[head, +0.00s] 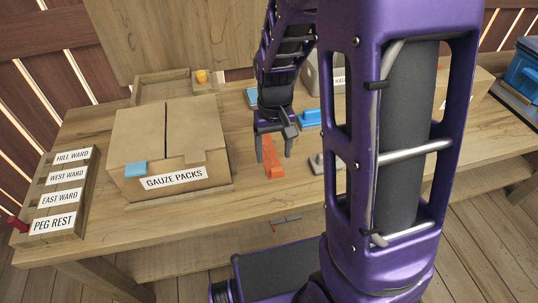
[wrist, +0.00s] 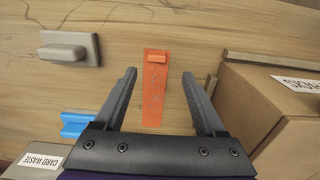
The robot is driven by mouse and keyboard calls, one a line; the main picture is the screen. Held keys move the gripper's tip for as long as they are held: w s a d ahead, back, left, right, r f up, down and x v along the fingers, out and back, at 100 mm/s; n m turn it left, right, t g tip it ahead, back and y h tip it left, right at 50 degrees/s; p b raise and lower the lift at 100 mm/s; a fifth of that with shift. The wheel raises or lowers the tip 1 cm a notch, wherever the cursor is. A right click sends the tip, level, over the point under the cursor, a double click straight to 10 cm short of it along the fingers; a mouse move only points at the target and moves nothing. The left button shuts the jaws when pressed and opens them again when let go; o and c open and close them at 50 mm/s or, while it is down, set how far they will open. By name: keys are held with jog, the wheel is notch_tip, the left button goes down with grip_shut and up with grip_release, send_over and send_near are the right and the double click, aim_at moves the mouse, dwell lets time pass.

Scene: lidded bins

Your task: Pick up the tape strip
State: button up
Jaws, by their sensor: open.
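The orange tape strip (head: 272,160) lies on the wooden table, to the right of the gauze packs box. It also shows in the wrist view (wrist: 154,95), long and narrow, with a small raised tab near its far end. My gripper (head: 275,150) is open, and its two fingers (wrist: 159,75) show on either side of the strip in the wrist view, apart from it. Nothing is between the fingers but the strip below them. The height of the fingertips above the table is hard to tell.
A cardboard box labelled GAUZE PACKS (head: 172,160) stands close left of my gripper. A grey handled block (wrist: 68,50) and a blue piece (wrist: 75,124) lie nearby. A labelled peg rack (head: 62,195) stands at the table's left end. The table front is clear.

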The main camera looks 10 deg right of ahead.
aim_at(276, 165)
jog(key=f, duration=0.1)
jog(key=f+b, duration=0.1)
jog(key=f, duration=0.3)
jog(key=shift+s+d+f, duration=0.1)
jog(key=shift+d+f, duration=0.05)
jog(key=shift+d, duration=0.15)
grip_shut()
